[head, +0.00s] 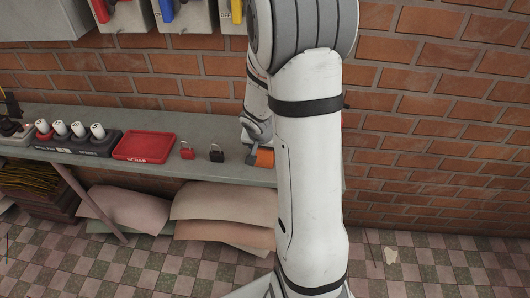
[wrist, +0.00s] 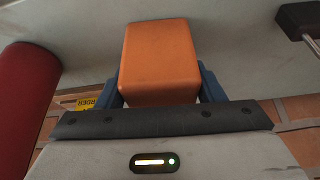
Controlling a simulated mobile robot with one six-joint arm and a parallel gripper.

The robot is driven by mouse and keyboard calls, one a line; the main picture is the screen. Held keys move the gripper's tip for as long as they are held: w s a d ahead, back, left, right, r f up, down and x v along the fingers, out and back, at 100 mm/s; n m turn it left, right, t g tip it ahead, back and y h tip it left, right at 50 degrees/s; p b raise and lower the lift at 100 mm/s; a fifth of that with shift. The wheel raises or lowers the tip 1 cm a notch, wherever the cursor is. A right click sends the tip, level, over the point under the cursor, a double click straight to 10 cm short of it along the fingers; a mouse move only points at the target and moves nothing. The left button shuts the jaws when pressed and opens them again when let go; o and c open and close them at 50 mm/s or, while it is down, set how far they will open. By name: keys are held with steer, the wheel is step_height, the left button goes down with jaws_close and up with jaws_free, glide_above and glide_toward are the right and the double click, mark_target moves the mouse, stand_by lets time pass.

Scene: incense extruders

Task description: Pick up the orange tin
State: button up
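The orange tin (wrist: 160,55) is a rounded block that fills the middle of the wrist view. My gripper (wrist: 160,88) has its blue fingers on either side of the tin, with no clear gap, so it looks shut on it. In the head view the tin (head: 264,158) shows partly behind my arm, by the right part of the grey shelf (head: 230,172). My gripper there is mostly hidden by my arm. I cannot tell whether the tin rests on the shelf or is just above it.
A black padlock (head: 216,153), a red padlock (head: 187,150) and a red tray (head: 144,147) stand left of the tin. A dark rack (head: 90,147) with white-topped pieces is farther left. A brick wall (head: 430,130) rises behind. Sacks (head: 225,203) lie below the shelf.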

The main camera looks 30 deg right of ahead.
steer(key=c, duration=0.6)
steer(key=shift+r, duration=0.1)
steer(key=shift+c, duration=0.2)
